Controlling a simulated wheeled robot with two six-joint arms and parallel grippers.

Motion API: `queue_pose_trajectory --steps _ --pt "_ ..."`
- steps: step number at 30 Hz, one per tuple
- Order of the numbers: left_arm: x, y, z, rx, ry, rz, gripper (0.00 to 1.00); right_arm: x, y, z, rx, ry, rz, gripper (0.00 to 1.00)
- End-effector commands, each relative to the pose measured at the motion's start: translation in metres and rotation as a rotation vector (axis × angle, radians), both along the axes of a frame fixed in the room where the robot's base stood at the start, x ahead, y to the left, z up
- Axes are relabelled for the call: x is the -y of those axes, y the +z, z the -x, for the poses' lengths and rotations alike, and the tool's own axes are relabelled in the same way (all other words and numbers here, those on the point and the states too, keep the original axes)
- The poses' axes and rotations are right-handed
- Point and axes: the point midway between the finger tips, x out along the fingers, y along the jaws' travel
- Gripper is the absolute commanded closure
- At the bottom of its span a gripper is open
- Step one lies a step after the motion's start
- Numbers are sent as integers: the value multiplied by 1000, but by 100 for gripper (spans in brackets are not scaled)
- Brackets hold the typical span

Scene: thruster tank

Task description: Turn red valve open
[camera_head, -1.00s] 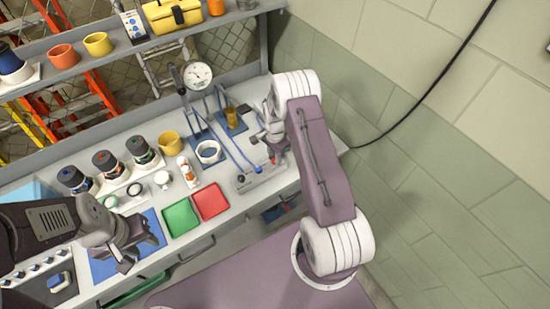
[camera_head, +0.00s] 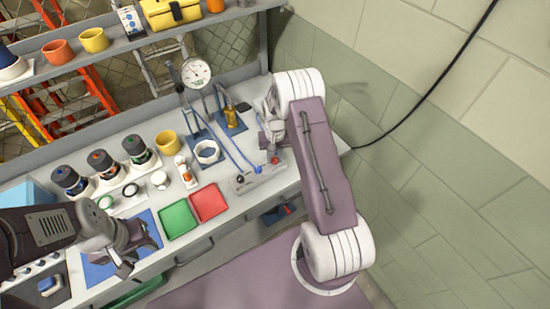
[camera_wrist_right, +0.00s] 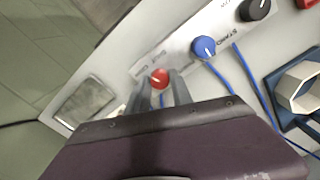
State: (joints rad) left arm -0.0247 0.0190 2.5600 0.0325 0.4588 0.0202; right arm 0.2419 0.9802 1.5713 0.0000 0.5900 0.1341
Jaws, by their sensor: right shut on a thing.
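The red valve (camera_wrist_right: 159,79) is a small round red knob on a light panel with printed labels. In the right wrist view my right gripper (camera_wrist_right: 160,92) has its two grey fingers on either side of it, shut on it. The red valve also shows in the head view (camera_head: 275,160), just below my right gripper (camera_head: 273,147). A blue knob (camera_wrist_right: 204,47) and a black knob (camera_wrist_right: 255,9) are on the same panel. My left gripper (camera_head: 134,255) is at the lower left, over the blue mat, with its fingers apart and nothing visible between them.
Blue hoses run from the panel beside a gauge (camera_head: 196,72). Red (camera_head: 209,203) and green (camera_head: 179,219) trays lie on the bench left of the panel. Several dark-capped jars and a yellow mug (camera_head: 168,143) stand further left. A tiled wall is on the right.

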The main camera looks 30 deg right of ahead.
Motion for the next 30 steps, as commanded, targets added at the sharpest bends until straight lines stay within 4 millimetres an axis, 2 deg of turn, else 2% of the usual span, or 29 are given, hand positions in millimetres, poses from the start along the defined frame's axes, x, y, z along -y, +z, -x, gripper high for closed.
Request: queue_pose_trajectory --steps 6,15,30 --pt "0 -5 0 0 0 0 64 0 -1 0 0 183 0 100" --pt "0 -7 0 0 0 0 64 0 0 0 0 370 0 100" --pt "0 -8 0 0 0 0 64 0 0 0 -1 471 0 100"
